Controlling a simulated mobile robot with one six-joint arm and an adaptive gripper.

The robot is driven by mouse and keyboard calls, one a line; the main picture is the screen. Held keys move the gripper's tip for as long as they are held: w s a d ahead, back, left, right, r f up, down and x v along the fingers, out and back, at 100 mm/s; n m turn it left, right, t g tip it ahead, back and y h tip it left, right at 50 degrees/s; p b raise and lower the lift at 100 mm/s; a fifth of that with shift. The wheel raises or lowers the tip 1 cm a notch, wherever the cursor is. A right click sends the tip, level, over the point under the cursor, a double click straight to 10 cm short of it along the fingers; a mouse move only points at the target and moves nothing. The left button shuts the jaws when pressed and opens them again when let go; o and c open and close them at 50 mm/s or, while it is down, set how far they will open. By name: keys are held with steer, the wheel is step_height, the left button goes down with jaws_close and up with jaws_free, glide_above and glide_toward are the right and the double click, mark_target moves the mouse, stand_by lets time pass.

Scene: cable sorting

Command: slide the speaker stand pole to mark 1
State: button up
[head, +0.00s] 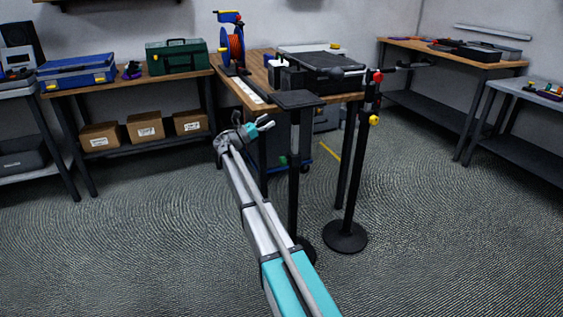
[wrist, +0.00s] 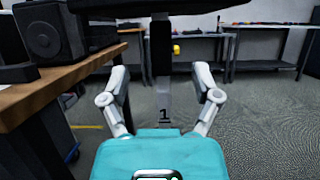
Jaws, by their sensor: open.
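The speaker stand has a flat dark top plate (head: 297,99) on an upright dark pole (head: 293,175) in the middle of the head view. In the wrist view the pole (wrist: 160,48) stands upright below the plate (wrist: 150,8), with a paler section carrying a black "1" mark (wrist: 164,115) lower down. My gripper (head: 269,122) is open and empty, just left of the pole and below the plate in the head view. In the wrist view its fingers (wrist: 161,70) flank the pole without touching it. My arm hides part of the stand's base.
A second stand with a round base (head: 345,238), red and yellow knobs stands close on the right. A wooden workbench (head: 232,86) with a cable reel (head: 236,50) and a dark case (head: 320,67) is just behind. A speaker (wrist: 50,32) shows at left. Carpet is open at front left.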

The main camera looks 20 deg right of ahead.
steer(key=s+a+m+y+p, duration=0.2)
steer(key=s+m+y+p, duration=0.4)
steer(key=s+p, duration=0.5)
steer(key=s+a+m+y+p, duration=0.3)
steer(key=s+m+y+p, duration=0.3)
steer(key=s, duration=1)
steer(key=shift+s+r+g+y+p, duration=0.35)
steer(key=shift+y+p, duration=1.25)
steer(key=shift+p, duration=1.45)
steer(key=shift+w, duration=0.2)
